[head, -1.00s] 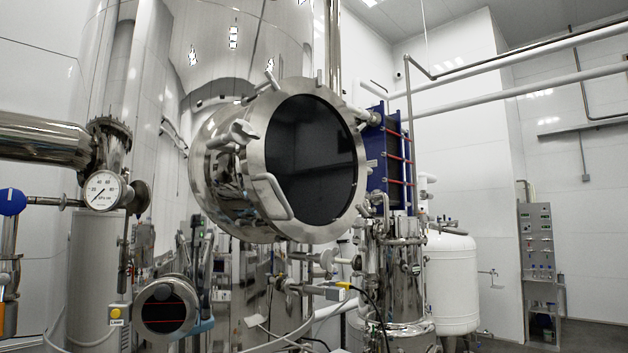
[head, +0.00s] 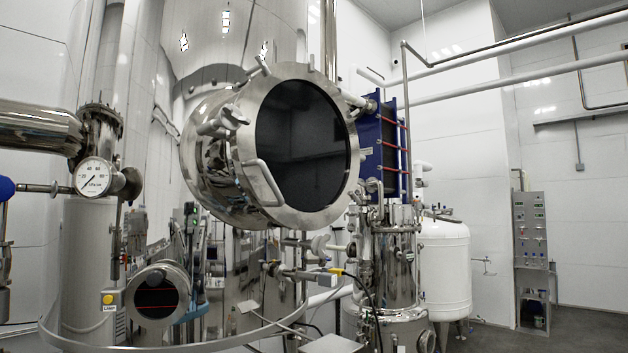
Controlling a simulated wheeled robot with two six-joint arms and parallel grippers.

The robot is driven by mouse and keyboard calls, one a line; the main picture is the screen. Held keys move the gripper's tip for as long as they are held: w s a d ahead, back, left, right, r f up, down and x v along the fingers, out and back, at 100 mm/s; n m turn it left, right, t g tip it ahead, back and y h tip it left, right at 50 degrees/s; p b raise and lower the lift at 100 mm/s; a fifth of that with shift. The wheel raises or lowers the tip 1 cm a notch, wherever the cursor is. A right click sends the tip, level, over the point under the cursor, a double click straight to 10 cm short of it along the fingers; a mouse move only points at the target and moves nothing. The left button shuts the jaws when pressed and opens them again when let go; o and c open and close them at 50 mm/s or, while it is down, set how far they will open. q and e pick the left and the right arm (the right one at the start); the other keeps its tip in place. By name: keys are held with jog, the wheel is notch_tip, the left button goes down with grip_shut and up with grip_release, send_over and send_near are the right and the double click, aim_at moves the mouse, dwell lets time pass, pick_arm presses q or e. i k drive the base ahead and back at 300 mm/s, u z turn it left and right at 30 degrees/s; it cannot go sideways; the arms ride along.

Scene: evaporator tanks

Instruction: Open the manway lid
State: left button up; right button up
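The manway lid (head: 348,185) is a round steel ring around a large dark pane, in the middle of the head view. It sits on the end of a short polished neck (head: 200,165) that sticks out of the big steel tank (head: 225,45). A bent bar handle (head: 263,183) is on the lid's lower left face. Lugs or clamps (head: 226,121) stand around the rim. The lid looks seated against the neck, with no gap that I can see. Neither of my grippers can be made out in the head view.
A pressure gauge (head: 94,177) and pipe stand at the left. A smaller round port (head: 158,295) is low left. Pipework and a steel vessel (head: 388,265) stand below and right of the lid, a blue plate unit (head: 382,150) behind. Floor (head: 588,320) is clear at far right.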

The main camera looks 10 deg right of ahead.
aim_at(298, 158)
jog(key=z, duration=0.55)
jog(key=i, duration=0.35)
jog(key=u, duration=1.25)
